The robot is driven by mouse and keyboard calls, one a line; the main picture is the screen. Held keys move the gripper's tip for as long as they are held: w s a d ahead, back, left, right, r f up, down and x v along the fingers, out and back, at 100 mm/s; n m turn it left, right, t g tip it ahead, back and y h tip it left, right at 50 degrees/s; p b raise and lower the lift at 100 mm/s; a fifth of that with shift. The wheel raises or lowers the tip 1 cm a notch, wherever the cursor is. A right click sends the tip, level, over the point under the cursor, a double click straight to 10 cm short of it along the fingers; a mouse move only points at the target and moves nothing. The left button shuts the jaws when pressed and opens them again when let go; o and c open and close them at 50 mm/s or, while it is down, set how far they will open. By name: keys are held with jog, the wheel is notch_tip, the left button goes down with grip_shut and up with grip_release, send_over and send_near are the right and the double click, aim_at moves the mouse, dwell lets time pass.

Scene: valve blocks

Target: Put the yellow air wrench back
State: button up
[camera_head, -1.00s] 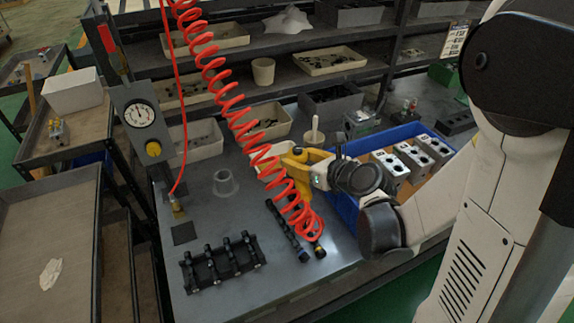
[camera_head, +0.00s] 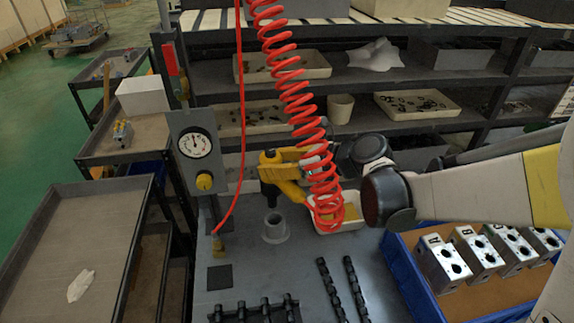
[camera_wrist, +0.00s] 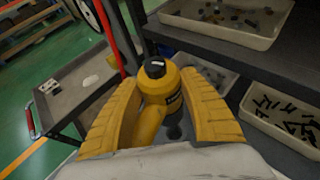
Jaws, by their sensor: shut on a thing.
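The yellow air wrench (camera_wrist: 155,96) is held between the yellow fingers of my gripper (camera_wrist: 165,105) in the wrist view. In the head view the wrench (camera_head: 271,172) hangs above the bench, its dark nose pointing down, and my gripper (camera_head: 300,160) reaches it from the right. A red coiled hose (camera_head: 305,105) hangs in front of the gripper and hides part of it. A grey round holder (camera_head: 274,228) stands on the bench just below the wrench's nose. The nose appears above the holder, apart from it.
A gauge post (camera_head: 196,150) stands left of the wrench, with a thin red hose beside it. A blue crate (camera_head: 405,275) of metal valve blocks is at the right. Black manifold parts (camera_head: 255,309) lie at the front. A white tray (camera_head: 340,222) sits behind the coil.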

aim_at(276, 196)
jog(key=shift+s+d+r, duration=0.1)
jog(key=shift+d+r, duration=0.05)
jog(key=shift+f+b, duration=1.95)
jog(key=shift+f, duration=0.55)
jog(key=shift+f+b, duration=2.6)
jog(key=shift+f, duration=0.9)
jog(key=o, duration=1.4)
jog(key=v, duration=1.2)
jog(key=shift+s, duration=0.1)
